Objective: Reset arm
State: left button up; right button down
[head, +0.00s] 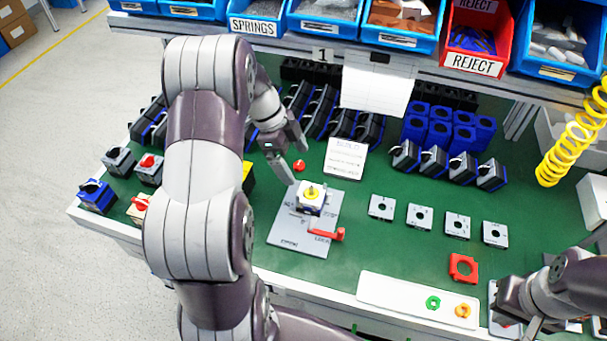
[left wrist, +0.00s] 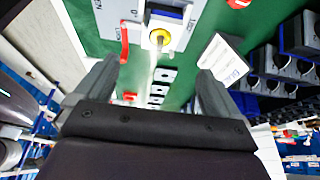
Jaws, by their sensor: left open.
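A grey fixture plate (head: 290,238) lies on the green bench and bears a white and blue switch body (head: 308,206) with a yellow centre (head: 311,191). A red lever (head: 328,233) sits at the plate's lower right, beside the switch. In the left wrist view the switch's yellow centre (left wrist: 160,38) and the red lever (left wrist: 124,42) show beyond the fingers. My left gripper (head: 294,160) is open and empty, above and behind the switch; its spread fingers show in the left wrist view (left wrist: 153,75). My right gripper (head: 528,326) is at the lower right, its fingers partly hidden.
A white card (head: 346,159) stands behind the plate, with a red knob (head: 299,165) near it. Several grey square plates (head: 420,216) lie to the right. A white tray (head: 395,296) holds green and orange rings. Switch racks and blue bins (head: 325,15) line the back.

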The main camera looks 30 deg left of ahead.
pick_arm(q)
jog(key=p+v, duration=0.1)
jog(key=v, duration=0.3)
jog(key=shift+p, duration=0.35)
pick_arm(e)
notch_tip(320, 180, up, 4)
jog(key=shift+w+f, duration=0.1)
jog(key=shift+f, duration=0.1)
pick_arm(q)
jog(key=s+d+r+n+y, duration=0.1)
jog(key=s+d+n+y, duration=0.3)
jog(key=s+d+n, duration=0.8)
jog(key=d+n, duration=0.2)
jog(key=n, duration=0.1)
jog(key=shift+r, duration=0.25)
jog(key=shift+s, duration=0.15)
